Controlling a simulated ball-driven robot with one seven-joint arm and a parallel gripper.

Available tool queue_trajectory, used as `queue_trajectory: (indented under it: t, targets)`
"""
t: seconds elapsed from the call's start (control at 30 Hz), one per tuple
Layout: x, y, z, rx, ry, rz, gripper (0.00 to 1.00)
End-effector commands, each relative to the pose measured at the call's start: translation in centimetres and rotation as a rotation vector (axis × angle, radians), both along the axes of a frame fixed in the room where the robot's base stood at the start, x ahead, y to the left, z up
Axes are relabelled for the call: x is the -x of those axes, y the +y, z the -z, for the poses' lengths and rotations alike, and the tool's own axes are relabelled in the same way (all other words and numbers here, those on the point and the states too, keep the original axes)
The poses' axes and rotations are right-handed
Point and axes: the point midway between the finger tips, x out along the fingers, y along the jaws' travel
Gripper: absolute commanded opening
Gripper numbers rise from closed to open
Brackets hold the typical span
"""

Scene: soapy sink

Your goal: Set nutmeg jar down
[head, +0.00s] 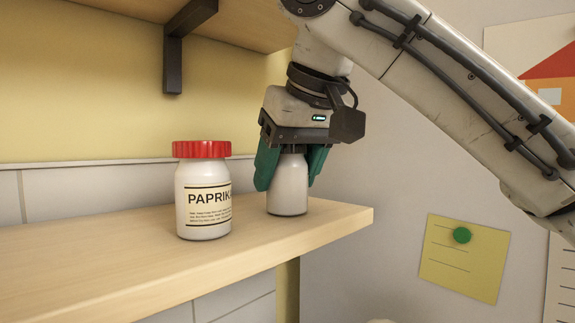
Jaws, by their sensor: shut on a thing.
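A small white jar (288,190) is upright at the right part of the wooden shelf (110,260). No label shows on the side facing me, so I cannot read whether it is nutmeg. Its base appears to touch the shelf top. My gripper (290,168) points down over it, with green fingers on both sides of its upper part. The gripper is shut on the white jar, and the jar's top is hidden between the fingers.
A paprika jar (203,195) with a red lid stands left of the gripper, close by. The shelf's right end (372,217) is near. An upper shelf (240,22) with a dark bracket (174,62) hangs above. The lower shelf is clear to the left.

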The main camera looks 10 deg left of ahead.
Motion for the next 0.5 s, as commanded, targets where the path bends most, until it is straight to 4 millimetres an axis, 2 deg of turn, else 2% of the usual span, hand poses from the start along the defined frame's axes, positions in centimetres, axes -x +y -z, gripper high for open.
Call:
queue_trajectory:
  t: [0.2,0.23,0.4,0.5]
  targets:
    - [0.05,0.05,0.26,0.0,0.0,-0.001,0.28]
    - [0.06,0.05,0.18,0.0,0.0,-0.001,0.64]
    - [0.06,0.03,0.16,-0.001,0.001,-0.001,0.81]
    - [0.06,0.03,0.16,-0.001,0.001,-0.001,0.87]
